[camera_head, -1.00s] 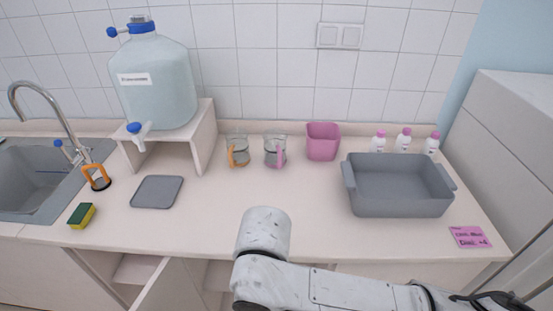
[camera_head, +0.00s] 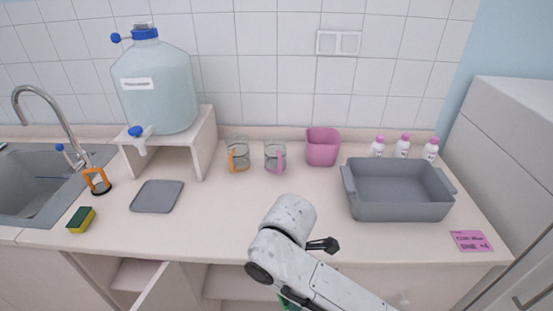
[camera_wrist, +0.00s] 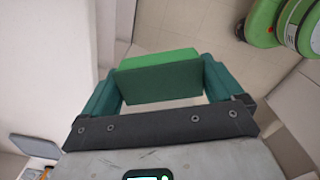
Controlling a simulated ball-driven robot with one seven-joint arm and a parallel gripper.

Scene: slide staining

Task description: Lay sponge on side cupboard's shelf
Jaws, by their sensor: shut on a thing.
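My gripper (camera_wrist: 160,85) shows in the wrist view with its two teal fingers shut on a green, sponge-like block (camera_wrist: 158,82). The block lies crosswise between the fingers, above the floor. In the head view my arm hides most of the gripper; only a small green bit shows at the bottom edge. Another sponge, yellow and green (camera_head: 81,220), lies on the counter near the sink. Below the counter, a cupboard with its door ajar (camera_head: 155,290) shows a pale shelf (camera_head: 133,272). A second open space with a shelf (camera_head: 228,282) is right of that door.
The counter (camera_head: 225,210) holds a grey mat (camera_head: 157,196), two glass mugs (camera_head: 238,155), a pink bin (camera_head: 322,147), a grey tub (camera_head: 398,197), small bottles (camera_head: 402,146) and a pink note (camera_head: 471,241). A large water jug (camera_head: 155,85) stands on a raised stand. The open door juts outward.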

